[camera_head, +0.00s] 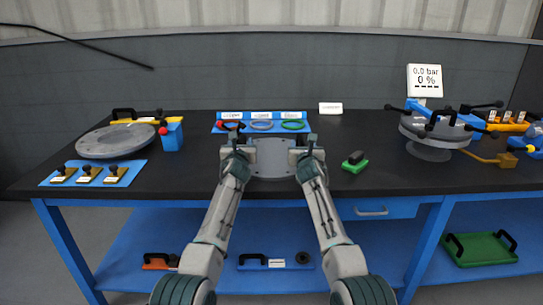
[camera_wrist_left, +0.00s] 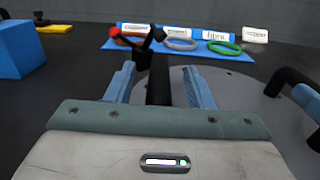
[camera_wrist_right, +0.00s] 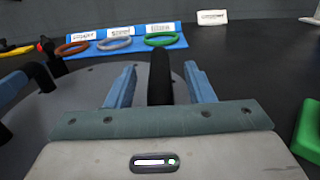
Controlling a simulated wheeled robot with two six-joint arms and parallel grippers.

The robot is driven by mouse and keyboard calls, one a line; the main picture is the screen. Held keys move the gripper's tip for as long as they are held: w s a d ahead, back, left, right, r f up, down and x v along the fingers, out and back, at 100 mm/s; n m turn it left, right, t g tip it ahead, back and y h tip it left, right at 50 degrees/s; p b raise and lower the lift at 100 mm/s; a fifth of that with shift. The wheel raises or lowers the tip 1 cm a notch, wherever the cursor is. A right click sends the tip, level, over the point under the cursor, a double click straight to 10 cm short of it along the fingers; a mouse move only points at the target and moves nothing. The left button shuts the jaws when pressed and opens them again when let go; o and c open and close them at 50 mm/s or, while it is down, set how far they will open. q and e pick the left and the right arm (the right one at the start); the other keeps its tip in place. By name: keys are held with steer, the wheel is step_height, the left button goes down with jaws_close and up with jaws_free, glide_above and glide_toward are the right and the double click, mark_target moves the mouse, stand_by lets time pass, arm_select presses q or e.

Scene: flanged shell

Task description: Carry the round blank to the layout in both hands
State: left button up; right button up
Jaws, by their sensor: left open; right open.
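The round blank (camera_head: 270,158) is a flat grey disc on the black bench top, between my two grippers, with a black bar handle at each side. My left gripper (camera_head: 236,142) is open, its blue fingers on either side of the left handle (camera_wrist_left: 158,85). My right gripper (camera_head: 306,143) is open, its fingers on either side of the right handle (camera_wrist_right: 160,80). Neither grips. The disc also shows in the left wrist view (camera_wrist_left: 235,90) and right wrist view (camera_wrist_right: 85,95). I cannot tell which item is the layout.
Behind the blank, a blue mat (camera_head: 216,129) holds orange, grey and green rings. A grey round plate (camera_head: 113,141) with a blue block (camera_head: 172,136) stands left. A green block (camera_head: 355,163) lies close right. A handled round fixture (camera_head: 430,148) stands far right.

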arm_select(q)
steer(key=shift+w, duration=0.7)
arm_select(e)
steer(key=shift+w, duration=0.7)
arm_select(q)
steer(key=shift+c, duration=0.2)
arm_select(e)
steer(key=shift+c, duration=0.2)
arm_select(q)
jaws_close()
arm_select(e)
jaws_close()
arm_select(q)
steer(key=shift+r, duration=0.35)
arm_select(e)
steer(key=shift+r, duration=0.35)
arm_select(q)
steer(key=shift+w+f, duration=0.15)
arm_select(e)
steer(key=shift+w+f, duration=0.1)
steer(key=shift+w, duration=0.05)
